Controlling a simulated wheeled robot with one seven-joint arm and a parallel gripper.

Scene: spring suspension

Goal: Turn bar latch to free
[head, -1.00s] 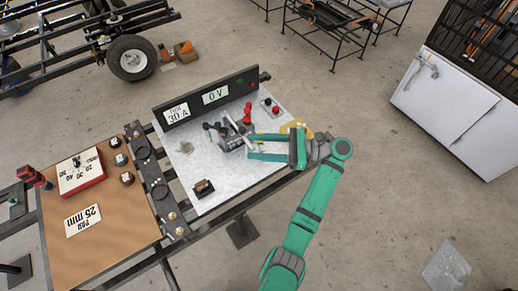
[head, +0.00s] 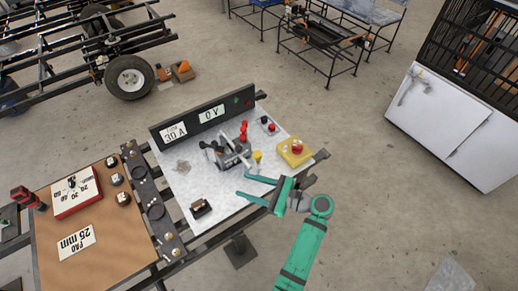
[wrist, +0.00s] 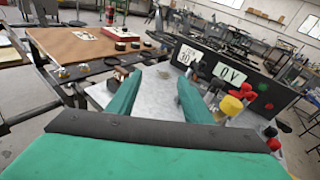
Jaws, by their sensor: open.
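A grey clamp-like mechanism (head: 232,152) with dark-knobbed levers stands on the pale metal plate (head: 215,180). A red-knobbed lever (head: 243,131) rises behind it, and a yellow knob (head: 257,157) stands at its right. I cannot tell for sure which part is the bar latch or how it is turned. My green gripper (head: 243,186) is open and empty, in front of the mechanism and apart from it in the head view. In the wrist view my open fingers (wrist: 157,82) point over the plate. The yellow knob (wrist: 231,105) is right of them there.
A dark panel (head: 205,122) reading 30 A and 0 V borders the plate's back. A yellow box with a red button (head: 295,152) stands at its right corner. A small dark block (head: 201,207) lies at the front left. A brown board (head: 85,220) is further left.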

